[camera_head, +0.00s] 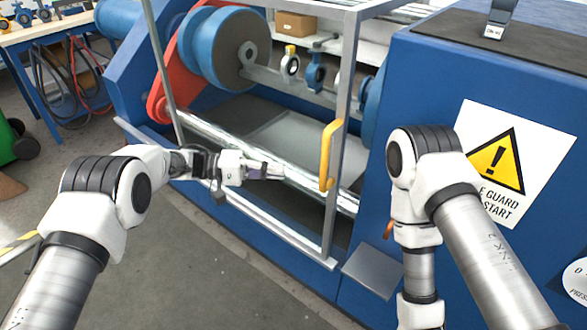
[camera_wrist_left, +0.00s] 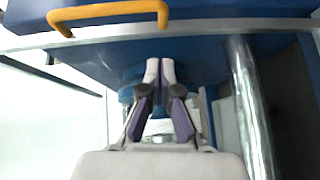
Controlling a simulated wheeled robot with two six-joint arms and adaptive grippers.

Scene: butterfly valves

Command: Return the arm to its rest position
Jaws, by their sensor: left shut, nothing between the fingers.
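My left gripper (camera_head: 272,172) reaches in from the left in the head view, in front of the blue machine's open bay. Its fingers are shut and empty. In the left wrist view the two pale fingertips (camera_wrist_left: 160,70) are together with nothing between them. The yellow handle (camera_head: 327,155) on the grey guard frame is to the right of the gripper, apart from it in the picture. It also shows in the left wrist view (camera_wrist_left: 108,14) at the upper left. My right arm hangs down at the right, and its gripper is out of view.
The grey guard frame (camera_head: 347,95) and a shiny bar (camera_head: 222,140) are close to the left gripper. A white valve (camera_head: 290,66) and a blue valve (camera_head: 315,72) sit deeper in the machine. A blue cabinet (camera_head: 420,85) with a warning sign stands right. Open floor lies below.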

